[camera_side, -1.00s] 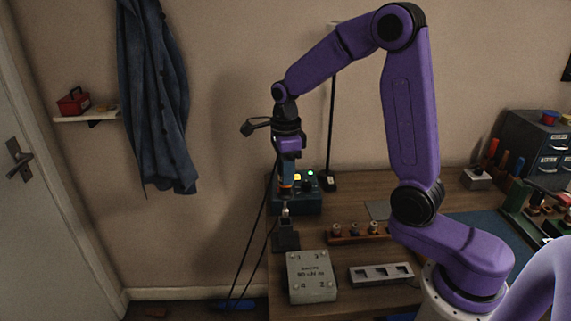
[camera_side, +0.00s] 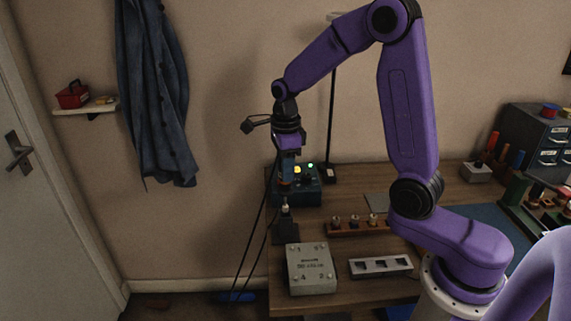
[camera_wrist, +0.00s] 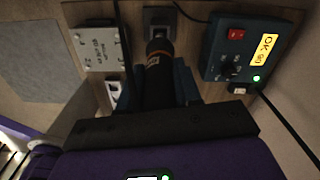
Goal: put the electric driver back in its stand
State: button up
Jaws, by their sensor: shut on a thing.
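The electric driver, dark with an orange band, is held upright, bit down, in my gripper (camera_side: 287,168). In the wrist view the driver (camera_wrist: 155,62) lies between my two bluish fingers (camera_wrist: 160,88), which are shut on its body. The stand (camera_side: 285,232) is a dark block near the table's left edge. The driver's bit shows directly above the stand's top in the side view. I cannot tell whether the bit is inside the opening. In the wrist view the stand (camera_wrist: 159,16) shows just beyond the driver's end, partly hidden by it.
A dark teal control box (camera_wrist: 238,45) with a yellow display and green light stands close behind the driver. A grey numbered box (camera_side: 311,270), a slotted metal block (camera_side: 381,267) and a wooden knob rack (camera_side: 357,226) are nearby. Black cables hang at the table's left edge.

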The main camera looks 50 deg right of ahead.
aim_at(285, 189)
jog(key=shift+f, duration=3.55)
jog(key=o, duration=1.1)
jog(key=shift+r, duration=0.15)
